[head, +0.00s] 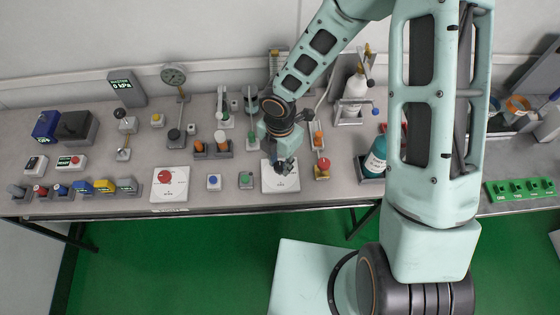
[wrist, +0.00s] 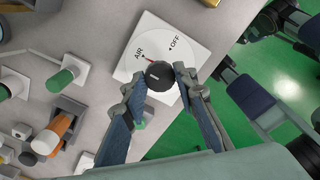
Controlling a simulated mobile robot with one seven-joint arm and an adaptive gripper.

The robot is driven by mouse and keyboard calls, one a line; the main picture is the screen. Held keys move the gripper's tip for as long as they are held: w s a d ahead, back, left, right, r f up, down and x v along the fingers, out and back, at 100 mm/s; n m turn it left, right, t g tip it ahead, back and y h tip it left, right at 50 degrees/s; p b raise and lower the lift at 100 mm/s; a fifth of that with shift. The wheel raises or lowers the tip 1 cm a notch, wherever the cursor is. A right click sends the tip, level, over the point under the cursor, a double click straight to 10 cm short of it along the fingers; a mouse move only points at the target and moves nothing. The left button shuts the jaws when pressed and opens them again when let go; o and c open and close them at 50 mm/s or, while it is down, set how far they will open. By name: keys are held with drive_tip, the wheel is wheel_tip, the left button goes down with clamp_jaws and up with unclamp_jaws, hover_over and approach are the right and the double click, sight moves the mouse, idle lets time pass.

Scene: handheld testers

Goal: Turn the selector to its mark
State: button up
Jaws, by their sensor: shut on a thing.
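The selector is a black round knob (wrist: 159,77) on a white square plate (wrist: 172,38) printed with AIR and OFF, each with a small black triangle. A small red mark shows at the knob's edge on the AIR side. My gripper (wrist: 161,82) is shut on the knob, one fingertip on each side, in the wrist view. In the head view my gripper (head: 284,168) is over the white plate (head: 280,186) at the bench's front edge and hides the knob.
A white plate with a red knob (head: 165,176) lies to the left. A blue button (head: 213,182) and a green button (head: 246,180) are nearer.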

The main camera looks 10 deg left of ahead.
sight(280, 165)
drive_tip(key=o, duration=1.2)
drive_tip(key=shift+c, duration=0.2)
wheel_tip(280, 165, up, 12)
